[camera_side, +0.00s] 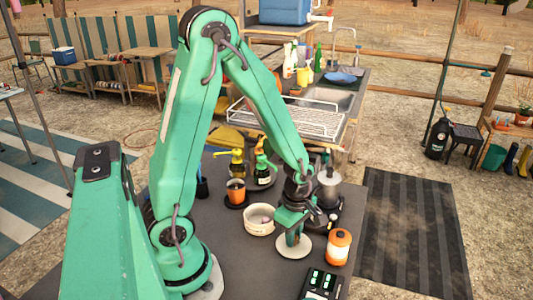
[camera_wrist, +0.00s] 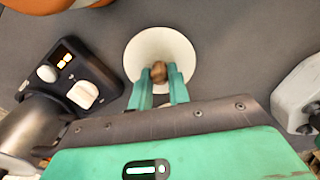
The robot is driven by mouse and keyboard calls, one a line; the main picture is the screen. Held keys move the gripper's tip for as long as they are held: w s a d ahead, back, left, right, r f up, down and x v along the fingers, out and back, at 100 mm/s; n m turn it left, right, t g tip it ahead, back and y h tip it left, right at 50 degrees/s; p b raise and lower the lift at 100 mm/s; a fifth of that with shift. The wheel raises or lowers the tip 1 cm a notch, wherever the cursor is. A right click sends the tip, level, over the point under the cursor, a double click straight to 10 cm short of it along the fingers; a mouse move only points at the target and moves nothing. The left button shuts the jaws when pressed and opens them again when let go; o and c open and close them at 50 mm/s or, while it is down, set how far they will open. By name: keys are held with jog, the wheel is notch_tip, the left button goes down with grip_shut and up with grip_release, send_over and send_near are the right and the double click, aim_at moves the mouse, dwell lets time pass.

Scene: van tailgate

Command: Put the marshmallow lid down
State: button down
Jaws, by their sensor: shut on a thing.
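The marshmallow lid is a round white disc (camera_wrist: 143,47) with a brown knob (camera_wrist: 159,70). My gripper (camera_wrist: 160,76) is shut on the knob, one green finger on each side. In the side view, my gripper (camera_side: 292,236) points down, with the lid (camera_side: 294,248) level beneath it, at or close above the dark tabletop. I cannot tell whether the lid touches the table. An open white bowl (camera_side: 259,227) with pale pieces inside stands just left of the lid.
An orange-and-white canister (camera_side: 338,247) stands close to the lid's right. A black device with lit displays (camera_side: 320,284) is in front. Bare tabletop (camera_side: 250,265) lies front left.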

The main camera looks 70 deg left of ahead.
jog(key=shift+f, duration=0.1)
jog(key=c, duration=1.3)
grip_release()
notch_tip(320, 180, up, 12)
jog(key=shift+r, duration=0.15)
dwell(0.4)
